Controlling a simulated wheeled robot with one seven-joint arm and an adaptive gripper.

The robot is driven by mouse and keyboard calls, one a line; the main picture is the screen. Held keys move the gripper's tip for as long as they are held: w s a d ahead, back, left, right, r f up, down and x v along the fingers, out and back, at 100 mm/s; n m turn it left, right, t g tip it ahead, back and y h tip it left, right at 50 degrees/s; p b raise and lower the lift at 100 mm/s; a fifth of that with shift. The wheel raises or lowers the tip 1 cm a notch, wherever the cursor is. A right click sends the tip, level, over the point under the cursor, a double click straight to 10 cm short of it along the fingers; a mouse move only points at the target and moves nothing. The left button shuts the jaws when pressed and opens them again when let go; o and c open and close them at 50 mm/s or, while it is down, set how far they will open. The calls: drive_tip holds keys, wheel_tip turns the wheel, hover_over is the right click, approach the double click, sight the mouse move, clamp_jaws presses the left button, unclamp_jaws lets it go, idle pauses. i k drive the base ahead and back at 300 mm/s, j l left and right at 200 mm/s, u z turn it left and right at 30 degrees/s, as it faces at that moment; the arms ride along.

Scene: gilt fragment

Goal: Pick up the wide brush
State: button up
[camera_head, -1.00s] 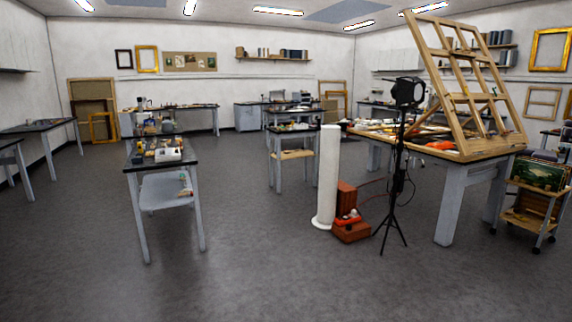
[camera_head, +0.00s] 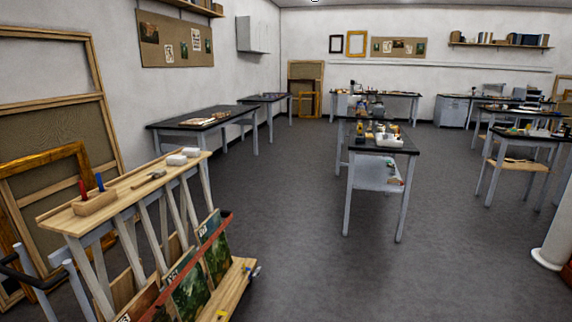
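I cannot make out a wide brush in this view. A wooden rack (camera_head: 130,196) stands close at the lower left, with a block (camera_head: 95,203) holding a red and a blue upright tool on its top. A small hammer-like tool (camera_head: 148,179) and white blocks (camera_head: 180,157) lie farther along the same top. Small items crowd the dark-topped table (camera_head: 397,147) right of centre, too small to tell apart. My gripper is not in view.
Framed pictures (camera_head: 190,292) lean in the rack's lower part. Large wooden frames (camera_head: 62,125) lean on the left wall. Dark tables (camera_head: 190,133) line that wall. A white column (camera_head: 553,250) stands at the right edge. The grey floor (camera_head: 300,230) in the middle is clear.

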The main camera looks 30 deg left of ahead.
sight(158, 173)
drive_tip(key=u, duration=2.2)
drive_tip(key=i+l+u, duration=0.25)
drive_tip(key=l+u, duration=0.2)
drive_tip(key=i+l+u, duration=0.25)
drive_tip(key=i+l, duration=0.15)
drive_tip(key=l, duration=0.35)
drive_tip(key=i+l+u, duration=0.15)
drive_tip(key=l, duration=0.85)
drive_tip(key=i+l+u, duration=0.15)
drive_tip(key=l, duration=0.35)
drive_tip(key=i+l, duration=0.1)
drive_tip(key=l, duration=0.45)
drive_tip(key=i+l, duration=0.15)
drive_tip(key=l, duration=0.2)
drive_tip(key=i+l, duration=0.35)
drive_tip(key=l, duration=0.3)
drive_tip(key=i+l, duration=0.2)
drive_tip(key=l, duration=0.15)
drive_tip(key=i+l, duration=0.15)
drive_tip(key=l, duration=0.15)
drive_tip(key=u, duration=0.05)
